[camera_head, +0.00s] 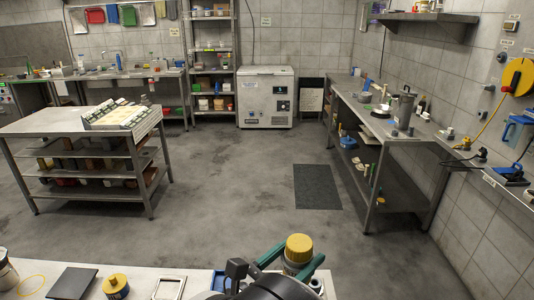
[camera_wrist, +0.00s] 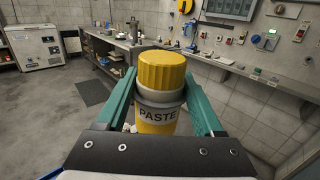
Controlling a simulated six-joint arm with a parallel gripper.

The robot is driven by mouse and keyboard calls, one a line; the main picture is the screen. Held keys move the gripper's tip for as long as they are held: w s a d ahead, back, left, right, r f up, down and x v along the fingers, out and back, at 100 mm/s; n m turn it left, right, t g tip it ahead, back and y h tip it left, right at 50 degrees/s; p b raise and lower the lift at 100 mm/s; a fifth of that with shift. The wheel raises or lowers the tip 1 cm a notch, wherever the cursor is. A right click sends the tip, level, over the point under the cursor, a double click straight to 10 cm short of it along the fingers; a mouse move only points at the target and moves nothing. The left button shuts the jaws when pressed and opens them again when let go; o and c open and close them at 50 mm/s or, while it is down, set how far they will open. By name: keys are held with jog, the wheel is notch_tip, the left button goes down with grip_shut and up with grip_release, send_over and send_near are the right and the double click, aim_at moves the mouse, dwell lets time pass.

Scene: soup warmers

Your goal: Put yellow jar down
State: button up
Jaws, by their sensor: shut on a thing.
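The yellow jar (camera_wrist: 162,92) has a ribbed yellow lid, a grey neck band and a label reading "PASTE". My gripper (camera_wrist: 163,103) is shut on it, with one green finger on each side. The jar is upright in the wrist view. In the head view the yellow lid (camera_head: 298,243) shows between the green fingers of my gripper (camera_head: 297,258) at the bottom, by the near table's edge. The jar's lower part is hidden there by the gripper. I cannot tell how high its base is above the table.
The near table (camera_head: 140,280) holds a dark flat plate (camera_head: 74,283), a smaller jar with a yellow lid (camera_head: 116,286), a metal frame (camera_head: 169,287) and a yellow ring (camera_head: 31,284). A steel bench (camera_head: 400,150) runs along the right wall. The grey floor ahead is mostly open.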

jog(key=d+r+m+g+h, duration=0.2)
jog(key=d+r, duration=0.1)
jog(key=d, duration=0.1)
jog(key=s+d+f+m+g+h, duration=0.2)
jog(key=s+f+m+g+h, duration=0.1)
jog(key=s+f+m+g, duration=0.9)
jog(key=s+a+f+m+g+y, duration=0.2)
jog(key=s+a+m+g+y, duration=0.2)
jog(key=s+a+g, duration=0.35)
jog(key=s+a+f+m+g+y, duration=0.3)
jog(key=s+a+g+y, duration=0.3)
jog(key=s, duration=0.3)
jog(key=s+a+r+m+t+y, duration=0.1)
jog(key=s+a+m+t+y, duration=0.1)
jog(key=a+m+y, duration=2.05)
jog(key=w+a+f+m+t+y, duration=0.1)
jog(key=w+a+f+t+y, duration=0.15)
jog(key=w+a+t, duration=0.85)
jog(key=shift+m+t+y, duration=0.3)
jog(key=shift+m+t, duration=0.05)
jog(key=shift+t, duration=0.4)
jog(key=f, duration=0.3)
jog(key=w+f, duration=0.1)
jog(key=f, duration=0.5)
jog(key=shift+w+d+f, duration=0.3)
jog(key=shift+d, duration=0.1)
